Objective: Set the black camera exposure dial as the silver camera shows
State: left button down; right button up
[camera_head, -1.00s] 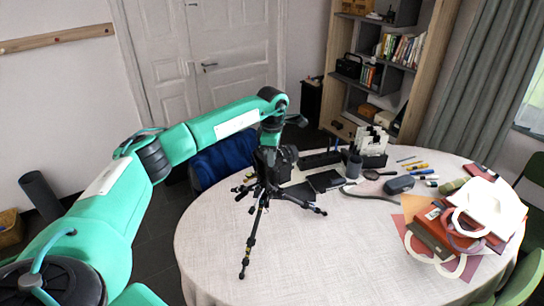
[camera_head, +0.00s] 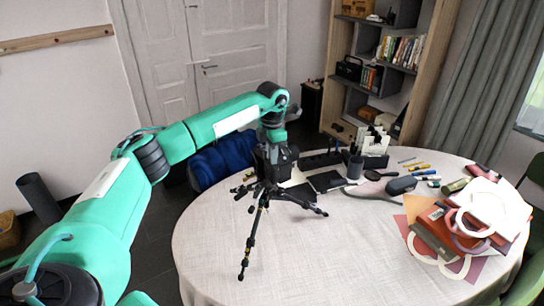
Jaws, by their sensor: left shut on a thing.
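The black camera (camera_head: 276,160) sits on a black tripod (camera_head: 254,228) at the left of the round table (camera_head: 340,255). My left gripper (camera_head: 272,145) points down at the top of the camera and is shut there. The camera's exposure dial is hidden under the gripper, and its setting cannot be read. I cannot make out a silver camera in this view. My right gripper is not in view.
Black flat items (camera_head: 326,181), a grey computer-mouse-like case (camera_head: 401,186), pens and a card holder (camera_head: 375,150) lie at the back of the table. Bags and books (camera_head: 470,220) fill the right side. The front middle is clear.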

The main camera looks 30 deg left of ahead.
pick_arm(q)
jog(key=shift+n, duration=0.5)
jog(key=c, duration=1.6)
grip_release()
jog(key=shift+r, duration=0.1)
jog(key=shift+r, duration=0.2)
notch_tip(320, 180, up, 13)
jog(key=b, duration=0.4)
jog(key=shift+r, duration=0.2)
